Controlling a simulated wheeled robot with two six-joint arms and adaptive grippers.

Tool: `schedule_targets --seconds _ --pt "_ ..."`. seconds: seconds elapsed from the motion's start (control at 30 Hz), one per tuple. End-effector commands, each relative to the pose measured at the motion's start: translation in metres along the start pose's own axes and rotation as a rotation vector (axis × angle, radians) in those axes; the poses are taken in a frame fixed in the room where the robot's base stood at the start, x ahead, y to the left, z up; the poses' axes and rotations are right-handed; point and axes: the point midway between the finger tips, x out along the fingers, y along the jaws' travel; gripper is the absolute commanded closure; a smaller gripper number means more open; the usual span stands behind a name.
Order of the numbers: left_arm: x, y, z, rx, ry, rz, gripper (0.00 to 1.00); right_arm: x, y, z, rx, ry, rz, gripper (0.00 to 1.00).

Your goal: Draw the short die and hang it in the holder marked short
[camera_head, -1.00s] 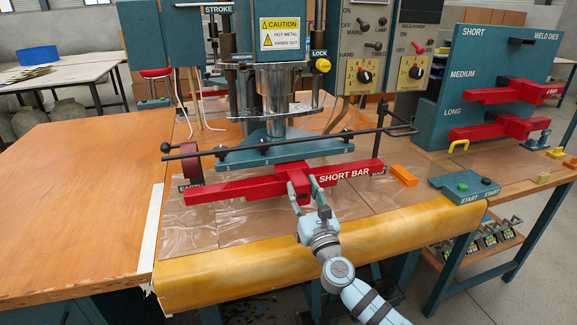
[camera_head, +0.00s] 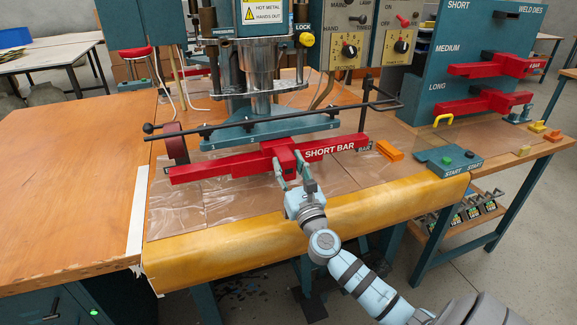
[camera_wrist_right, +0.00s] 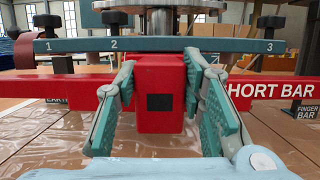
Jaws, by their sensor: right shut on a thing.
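The red short die (camera_head: 225,169), lettered SHORT BAR, lies crosswise just in front of and below the teal press plate (camera_head: 222,138). Its red block (camera_wrist_right: 160,118) shows between my right gripper's fingers in the right wrist view. My right gripper (camera_head: 292,168) is shut on this block from the front. The wrist view does not show whether the die touches the press plate above it. The dark peg (camera_head: 506,15) beside the SHORT marking on the teal weld dies board (camera_head: 455,35) is bare. My left gripper is out of view.
Two red dies (camera_head: 495,66) hang at the MEDIUM and LONG rows. A long dark rod (camera_head: 240,118) crosses before the press. A START box (camera_head: 447,163) and an orange block (camera_head: 390,150) are to the right. The wooden table at left (camera_head: 70,180) is clear.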

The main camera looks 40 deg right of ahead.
Motion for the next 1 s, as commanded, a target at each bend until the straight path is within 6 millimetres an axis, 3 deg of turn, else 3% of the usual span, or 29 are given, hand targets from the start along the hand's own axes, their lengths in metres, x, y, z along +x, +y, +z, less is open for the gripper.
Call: schedule_targets --seconds 0.5,1.0 --pt "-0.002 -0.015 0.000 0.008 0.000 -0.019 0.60 0.001 0.001 0.002 -0.001 -0.003 0.001 1.00" --pt "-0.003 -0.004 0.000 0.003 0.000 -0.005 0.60 0.001 0.001 0.002 -0.001 -0.003 0.001 1.00"
